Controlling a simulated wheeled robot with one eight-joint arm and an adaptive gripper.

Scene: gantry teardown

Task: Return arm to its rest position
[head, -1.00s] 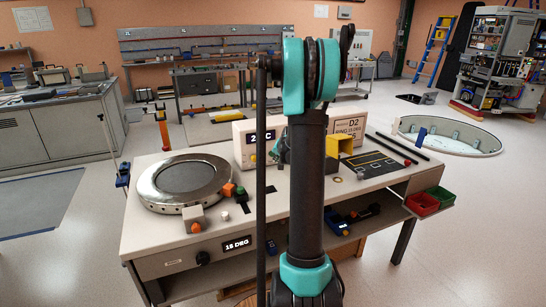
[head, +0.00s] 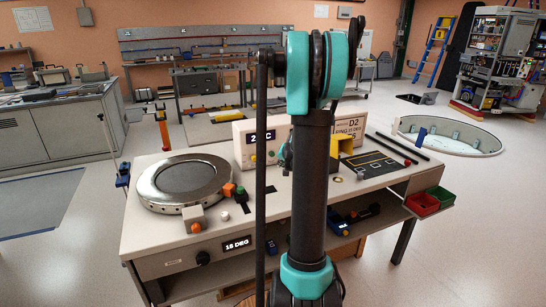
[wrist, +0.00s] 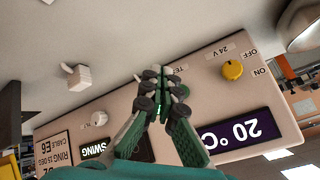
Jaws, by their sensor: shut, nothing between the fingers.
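My arm rises through the middle of the head view, with its teal upper joint (head: 300,72) at the top and its dark column in front of the workbench. My gripper (wrist: 163,72) shows in the wrist view with its green and black fingers shut and empty. It is in front of the control box (wrist: 115,100), which appears upside down with a yellow knob (wrist: 232,70) and a "20 °C" display (wrist: 236,134). I cannot tell whether the fingertips touch the box. In the head view the gripper is mostly hidden behind my arm.
The workbench (head: 150,239) carries a round metal ring fixture (head: 183,181), a black pad with yellow marks (head: 374,162) and small coloured blocks. Red and green bins (head: 422,204) hang at its right end. A grey cabinet (head: 70,137) stands left. Open floor lies on both sides.

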